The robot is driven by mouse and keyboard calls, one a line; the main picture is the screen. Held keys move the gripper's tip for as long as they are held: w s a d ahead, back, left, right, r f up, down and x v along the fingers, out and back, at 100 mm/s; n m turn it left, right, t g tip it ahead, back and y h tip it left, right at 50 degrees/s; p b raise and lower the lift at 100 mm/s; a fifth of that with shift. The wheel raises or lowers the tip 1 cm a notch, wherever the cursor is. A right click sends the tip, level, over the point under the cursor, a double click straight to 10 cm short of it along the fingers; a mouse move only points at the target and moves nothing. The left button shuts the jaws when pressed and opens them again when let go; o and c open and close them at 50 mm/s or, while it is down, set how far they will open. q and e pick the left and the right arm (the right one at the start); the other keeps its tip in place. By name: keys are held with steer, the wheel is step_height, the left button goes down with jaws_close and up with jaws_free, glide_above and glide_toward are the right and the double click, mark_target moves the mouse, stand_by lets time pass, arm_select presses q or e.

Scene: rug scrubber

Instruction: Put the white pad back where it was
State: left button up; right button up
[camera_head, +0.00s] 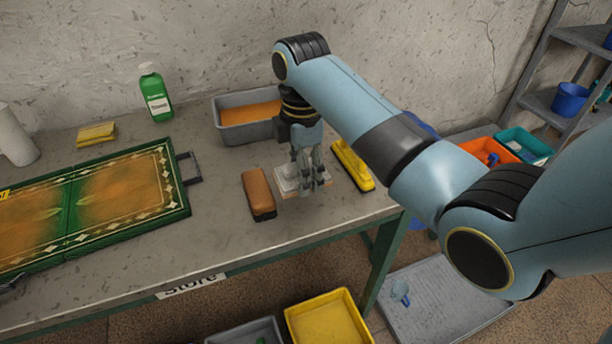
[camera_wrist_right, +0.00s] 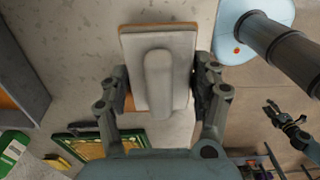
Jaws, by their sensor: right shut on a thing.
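The white pad (camera_head: 287,181) has a raised white grip along its middle and a tan edge. My right gripper (camera_head: 313,185) is shut on it from above, fingers on both sides. In the right wrist view the pad (camera_wrist_right: 135,70) sits between the fingertips (camera_wrist_right: 160,92). It is at or just above the grey table (camera_head: 225,213); I cannot tell if it touches. My left gripper (camera_wrist_right: 275,112) shows small at the right of the right wrist view, its fingers apart and empty. It does not show clearly in the head view.
A brown brush (camera_head: 258,193) lies close left of the pad, a yellow brush (camera_head: 353,165) close right. A grey tub (camera_head: 236,133) with orange contents stands behind. A green-bordered rug (camera_head: 120,202), green bottle (camera_head: 156,95) and yellow sponge (camera_head: 96,134) are further left. The table's front edge is near.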

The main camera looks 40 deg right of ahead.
steer(key=w+d+f, duration=0.2)
steer(key=shift+w+d+f, duration=0.1)
steer(key=shift+w+d, duration=0.2)
steer(key=shift+d, duration=0.05)
steer(key=shift+w+d+f, duration=0.35)
steer(key=shift+d+f, duration=0.05)
step_height(320, 180, down, 4)
steer(key=shift+r, duration=0.25)
steer(key=shift+f, duration=0.2)
steer(key=o, duration=1.3)
steer(key=shift+f, duration=0.1)
arm_select(q)
steer(key=shift+w+f, duration=0.2)
steer(key=shift+w, duration=0.6)
